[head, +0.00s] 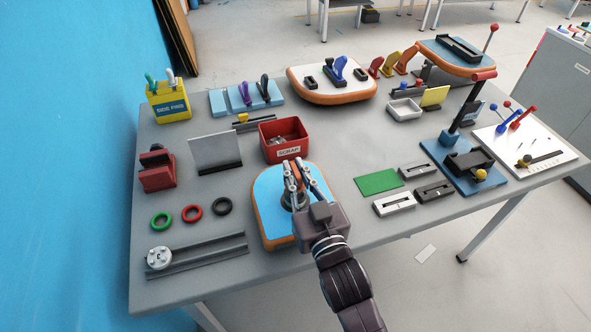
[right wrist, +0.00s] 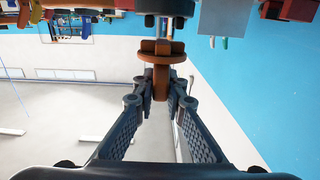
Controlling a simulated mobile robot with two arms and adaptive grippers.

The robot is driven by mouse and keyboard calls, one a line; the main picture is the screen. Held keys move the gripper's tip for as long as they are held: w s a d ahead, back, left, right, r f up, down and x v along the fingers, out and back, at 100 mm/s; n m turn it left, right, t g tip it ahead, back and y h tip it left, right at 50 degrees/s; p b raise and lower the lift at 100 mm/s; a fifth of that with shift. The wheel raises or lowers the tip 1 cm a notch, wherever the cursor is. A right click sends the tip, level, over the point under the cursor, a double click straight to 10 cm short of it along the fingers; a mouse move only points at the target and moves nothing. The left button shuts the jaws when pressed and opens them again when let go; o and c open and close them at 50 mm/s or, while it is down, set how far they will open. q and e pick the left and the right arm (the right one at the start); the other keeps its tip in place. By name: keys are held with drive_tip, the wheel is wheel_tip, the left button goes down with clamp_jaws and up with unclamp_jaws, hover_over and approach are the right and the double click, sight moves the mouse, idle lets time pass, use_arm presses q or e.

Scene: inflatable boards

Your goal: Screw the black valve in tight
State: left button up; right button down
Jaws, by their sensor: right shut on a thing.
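The light-blue inflatable board (head: 268,190) with an orange rim lies at the front middle of the table. My right gripper (head: 297,182) reaches over it from the front. A dark round fitting (head: 288,203) shows beside the fingers on the board, partly hidden by the gripper. In the right wrist view, the fingers are shut on an orange-brown piece (right wrist: 160,52) with a round disc and a narrow tab. A black valve cannot be told apart clearly; a dark cylinder (right wrist: 165,6) shows just beyond the held piece. My left gripper is not in view.
A red scrap bin (head: 284,152) stands just behind the board. Green, red and black rings (head: 222,206) and a grey rail (head: 205,257) lie to the left. A green mat (head: 378,182) and grey slotted blocks (head: 394,204) lie to the right.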

drive_tip(key=shift+f+b, duration=0.5)
drive_tip(key=shift+f, duration=0.55)
idle(0.4)
drive_tip(key=c, duration=1.9)
unclamp_jaws()
drive_tip(key=v, duration=1.2)
